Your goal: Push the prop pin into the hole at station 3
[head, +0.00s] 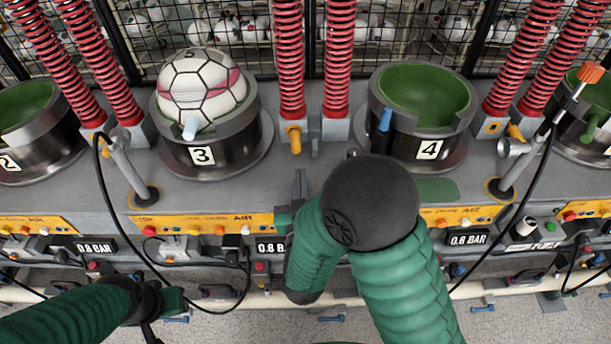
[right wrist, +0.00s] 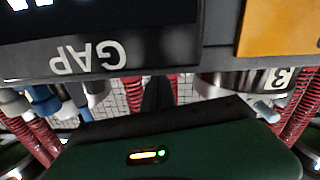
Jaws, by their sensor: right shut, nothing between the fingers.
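Station 3 (head: 203,156) is a dark round cup with a white panelled ball (head: 200,85) in it. A pale blue pin (head: 190,128), apparently the prop pin, sticks out at the cup's front notch, above the label. It also shows in the right wrist view as a pale peg (right wrist: 266,112) beside the number 3. Its hole is hidden. My right gripper (head: 299,186) is shut and empty, right of station 3 and apart from the pin. My left gripper (head: 152,318) is low at the left; its fingers are unclear.
Station 4 (head: 430,150) has an empty green cup with a blue pin (head: 385,120). Red springs (head: 290,60) rise behind the cups. A jointed lever (head: 130,170) and a black cable stand left of station 3. Orange control panels (head: 205,224) run along the front.

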